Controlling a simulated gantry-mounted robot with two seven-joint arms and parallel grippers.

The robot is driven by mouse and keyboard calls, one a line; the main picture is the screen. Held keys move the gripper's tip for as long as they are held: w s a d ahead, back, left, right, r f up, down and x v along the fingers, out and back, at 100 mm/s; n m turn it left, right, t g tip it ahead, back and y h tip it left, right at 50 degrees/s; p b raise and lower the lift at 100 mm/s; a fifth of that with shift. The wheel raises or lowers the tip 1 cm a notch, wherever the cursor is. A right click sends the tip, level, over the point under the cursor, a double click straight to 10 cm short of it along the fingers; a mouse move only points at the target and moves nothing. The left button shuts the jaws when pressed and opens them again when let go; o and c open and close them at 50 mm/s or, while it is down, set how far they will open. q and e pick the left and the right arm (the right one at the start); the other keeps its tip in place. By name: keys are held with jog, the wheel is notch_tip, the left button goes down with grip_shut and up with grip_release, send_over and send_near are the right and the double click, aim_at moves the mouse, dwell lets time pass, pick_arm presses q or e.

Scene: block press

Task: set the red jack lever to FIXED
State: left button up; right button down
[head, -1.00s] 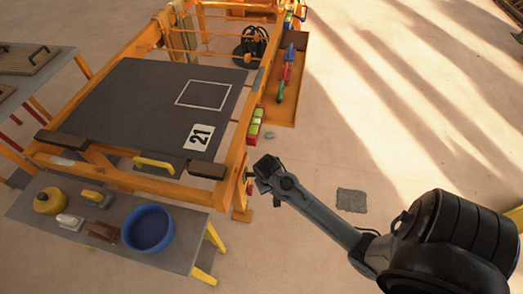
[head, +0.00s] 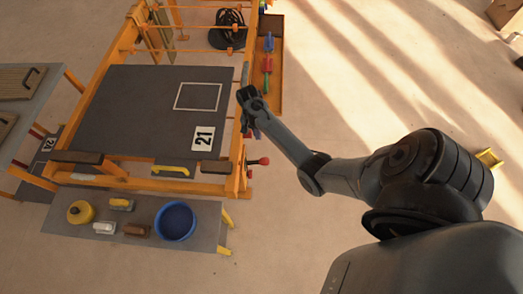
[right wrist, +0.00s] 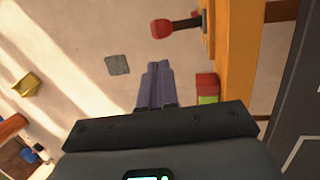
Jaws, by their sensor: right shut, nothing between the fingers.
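The red jack lever (head: 258,161) sticks out to the right from the near right corner of the orange press frame (head: 235,182). Its red knob also shows at the top of the right wrist view (right wrist: 162,28), on a dark rod beside an orange post. No FIXED marking is readable. My right gripper (head: 247,96) is at the right side of the frame, farther back than the lever and apart from it. In the right wrist view its fingers (right wrist: 155,86) are together and empty, below the knob in the picture. My left gripper is out of view.
A red and green block (right wrist: 206,88) sits beside the fingers at the frame's edge. An orange tray (head: 277,98) with coloured items is behind. A grey bench (head: 65,215) with a blue bowl (head: 175,221) stands at the near left. The floor on the right is mostly clear.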

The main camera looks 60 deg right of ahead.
dwell(0.4)
jog(key=b, duration=0.4)
send_near(264, 159)
jog(key=x, duration=0.6)
jog(key=shift+s+d+f, duration=0.1)
jog(key=shift+s+f, duration=0.05)
jog(key=shift+f, duration=0.3)
jog(key=shift+f, duration=0.1)
